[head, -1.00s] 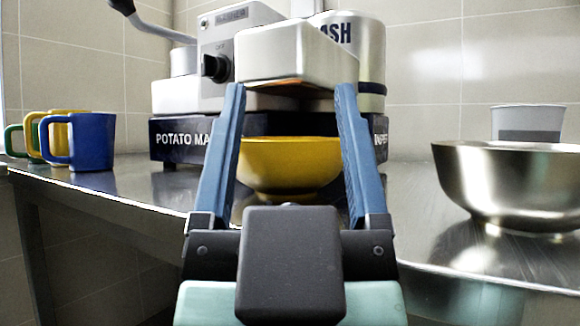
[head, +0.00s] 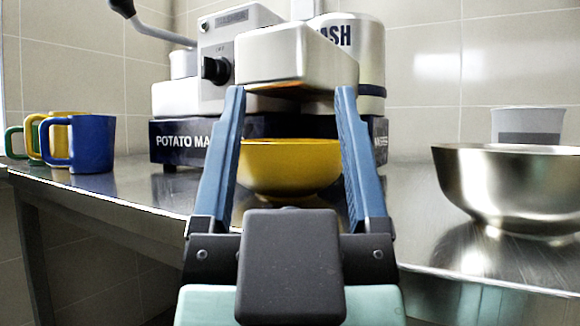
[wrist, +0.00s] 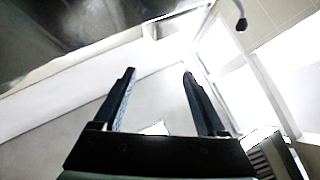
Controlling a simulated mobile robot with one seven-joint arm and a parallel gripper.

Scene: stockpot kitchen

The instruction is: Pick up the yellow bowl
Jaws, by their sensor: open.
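The yellow bowl (head: 288,168) sits upright on the steel counter under the spout of the potato machine. In the head view it shows between the two blue fingers of my gripper (head: 290,92). My gripper is open and empty, in front of the bowl as seen from the head camera. The fingers overlap the bowl's left and right edges in the picture, and I see no contact. The wrist view shows the open fingers (wrist: 159,72) with nothing between them, and the bowl cannot be made out there.
The potato machine (head: 180,140) stands behind the bowl. Blue, yellow and green mugs (head: 92,143) stand at the left. A large steel bowl (head: 505,185) stands at the right with a grey cup (head: 527,125) behind it. The steel counter (head: 140,190) is clear between mugs and bowl.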

